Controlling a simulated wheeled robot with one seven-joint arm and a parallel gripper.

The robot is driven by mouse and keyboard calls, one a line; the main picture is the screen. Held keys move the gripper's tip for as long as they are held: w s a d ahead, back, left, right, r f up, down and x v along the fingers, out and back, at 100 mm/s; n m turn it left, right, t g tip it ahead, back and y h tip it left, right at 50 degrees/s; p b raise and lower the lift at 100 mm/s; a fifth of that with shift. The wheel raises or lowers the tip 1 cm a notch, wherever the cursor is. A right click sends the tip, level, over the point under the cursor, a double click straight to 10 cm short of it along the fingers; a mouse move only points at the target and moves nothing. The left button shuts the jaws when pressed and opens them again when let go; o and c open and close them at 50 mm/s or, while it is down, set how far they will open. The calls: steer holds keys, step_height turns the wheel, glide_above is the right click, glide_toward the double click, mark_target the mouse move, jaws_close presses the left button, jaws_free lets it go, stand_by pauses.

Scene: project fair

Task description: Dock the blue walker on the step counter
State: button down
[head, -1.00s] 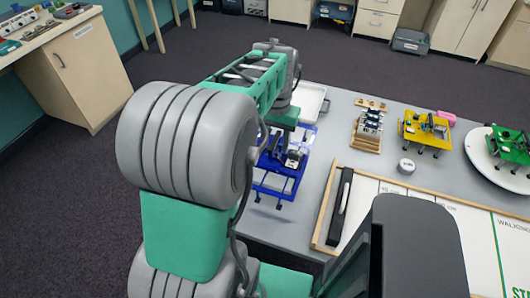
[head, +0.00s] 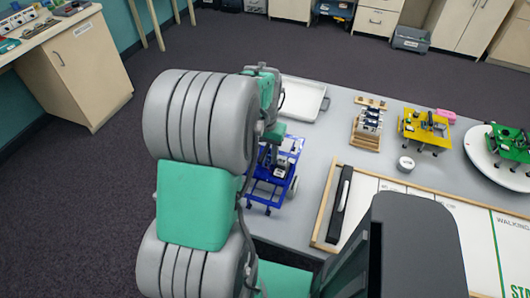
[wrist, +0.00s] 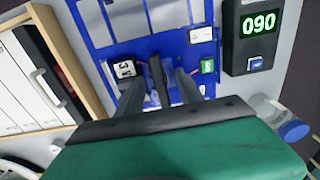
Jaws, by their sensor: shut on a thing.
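The blue walker (head: 262,192) is a blue frame with legs and small parts on top, near the table's left edge in the head view. My gripper (wrist: 160,75) is shut on it, with the fingers around a dark upright part in the middle of its blue deck (wrist: 170,45). In the head view, my arm covers the grip and part of the walker. A black box with a green "090" display (wrist: 258,28), which looks like the step counter, is right of the walker in the wrist view. I cannot tell whether they touch.
A white tray (head: 302,100), a yellow walker (head: 425,127) and a green walker (head: 508,142) stand farther back. A blue-capped bottle (wrist: 293,131) is near the gripper.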

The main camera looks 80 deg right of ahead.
steer(key=shift+f, duration=0.25)
steer(key=c, duration=0.8)
jaws_free()
steer(key=shift+o, duration=0.2)
steer(key=shift+r, duration=0.1)
